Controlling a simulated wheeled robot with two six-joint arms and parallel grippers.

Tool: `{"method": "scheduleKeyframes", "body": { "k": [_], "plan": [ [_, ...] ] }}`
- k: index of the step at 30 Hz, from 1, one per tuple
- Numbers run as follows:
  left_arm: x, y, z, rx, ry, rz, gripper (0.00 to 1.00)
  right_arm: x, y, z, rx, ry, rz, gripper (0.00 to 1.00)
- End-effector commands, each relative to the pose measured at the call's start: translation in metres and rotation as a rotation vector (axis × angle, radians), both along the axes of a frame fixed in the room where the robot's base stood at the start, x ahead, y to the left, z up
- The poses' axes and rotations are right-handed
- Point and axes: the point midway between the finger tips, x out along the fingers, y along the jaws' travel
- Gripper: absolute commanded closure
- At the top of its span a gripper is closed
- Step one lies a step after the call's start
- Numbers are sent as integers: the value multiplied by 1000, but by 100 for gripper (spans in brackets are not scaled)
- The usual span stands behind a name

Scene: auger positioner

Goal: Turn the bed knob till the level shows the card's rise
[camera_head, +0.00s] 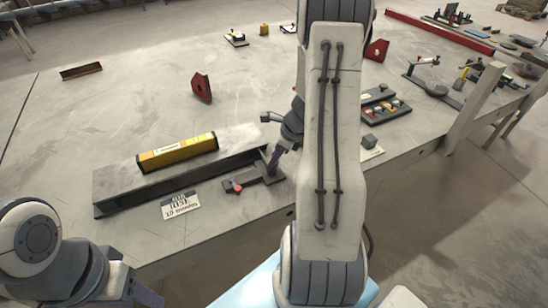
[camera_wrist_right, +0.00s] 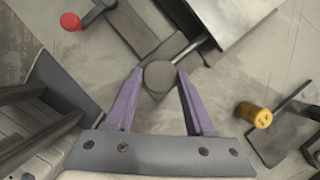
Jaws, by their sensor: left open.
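The bed (camera_head: 120,190) is a long grey metal beam on the table, with a yellow level (camera_head: 178,152) lying along its top. The level's reading is too small to make out. A white card (camera_head: 181,205) with dark print lies in front of the bed; I cannot read its figure. The round dark bed knob (camera_wrist_right: 159,76) sits between the purple fingertips of my right gripper (camera_wrist_right: 160,80), which look closed against its sides. In the head view my right gripper (camera_head: 273,160) is at the bed's right end. My left gripper (camera_head: 148,296) is open and empty, partly cut off at the bottom left.
A red-tipped lever (camera_head: 235,187) on a dark block stands before the bed's right end; its red ball shows in the wrist view (camera_wrist_right: 70,21). A yellow cylinder (camera_wrist_right: 255,115) is right of my fingers. A red bracket (camera_head: 201,88) stands behind, with clear table around it.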

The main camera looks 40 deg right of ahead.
Motion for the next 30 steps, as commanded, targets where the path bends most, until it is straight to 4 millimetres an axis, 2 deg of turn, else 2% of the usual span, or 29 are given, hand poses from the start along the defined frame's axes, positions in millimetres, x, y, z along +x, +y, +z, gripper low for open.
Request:
{"method": "scheduleKeyframes", "body": {
  "k": [8, 13, 30],
  "plan": [
    [0, 0, 3, 0, 0, 0, 50, 0, -1, 1, 0, 0, 27, 100],
    [0, 0, 10, 0, 0, 0, 50, 0, -2, 2, 0, 0, 105, 100],
    [0, 0, 42, 0, 0, 0, 50, 4, -5, 3, -2, 0, 615, 100]
  ]
}}
